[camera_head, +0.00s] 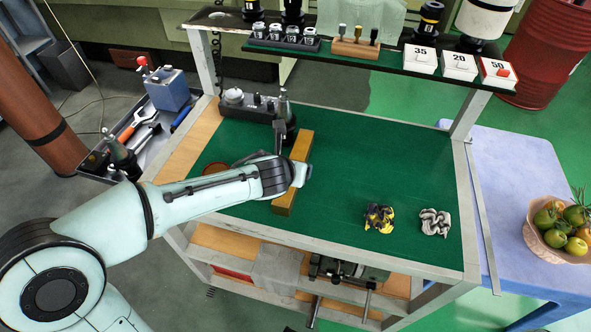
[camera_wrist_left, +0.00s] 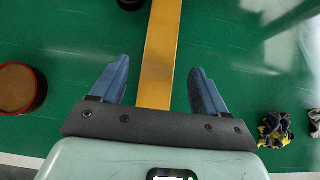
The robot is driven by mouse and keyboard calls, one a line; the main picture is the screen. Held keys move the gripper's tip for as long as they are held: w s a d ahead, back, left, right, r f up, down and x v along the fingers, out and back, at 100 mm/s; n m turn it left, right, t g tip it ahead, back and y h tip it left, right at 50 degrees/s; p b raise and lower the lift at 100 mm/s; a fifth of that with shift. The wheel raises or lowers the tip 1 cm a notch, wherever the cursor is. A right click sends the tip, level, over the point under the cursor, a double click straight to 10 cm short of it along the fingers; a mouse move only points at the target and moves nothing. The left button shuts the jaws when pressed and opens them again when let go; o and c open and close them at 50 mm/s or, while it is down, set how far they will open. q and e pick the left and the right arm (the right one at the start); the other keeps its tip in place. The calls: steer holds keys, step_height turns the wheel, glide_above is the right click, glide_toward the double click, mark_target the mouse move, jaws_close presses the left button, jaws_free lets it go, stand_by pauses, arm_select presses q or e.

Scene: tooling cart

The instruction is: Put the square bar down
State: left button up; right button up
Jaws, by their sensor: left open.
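The square bar (camera_head: 301,147) is long and brass-yellow. It lies on the green top of the cart (camera_head: 345,160), running from back to front, and its front end overlaps the area near the front edge. In the left wrist view the bar (camera_wrist_left: 162,50) passes between my two blue fingers. My left gripper (camera_wrist_left: 157,85) is open, with a clear gap between each finger and the bar. In the head view my left wrist covers the middle of the bar. My right gripper is not in view.
Yellow-black gloves (camera_head: 379,218) and grey gloves (camera_head: 435,222) lie on the right of the top. A round brown-topped container (camera_wrist_left: 17,88) is left of the bar. A dark machine fixture (camera_head: 250,104) stands at the back left. A shelf (camera_head: 385,62) overhangs the back.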

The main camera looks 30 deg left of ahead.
mark_target(300, 148)
arm_select(q)
steer(key=shift+b+x, duration=0.7)
steer(key=shift+x, duration=2.05)
jaws_close()
steer(key=shift+w+r, duration=0.1)
steer(key=shift+r, duration=0.1)
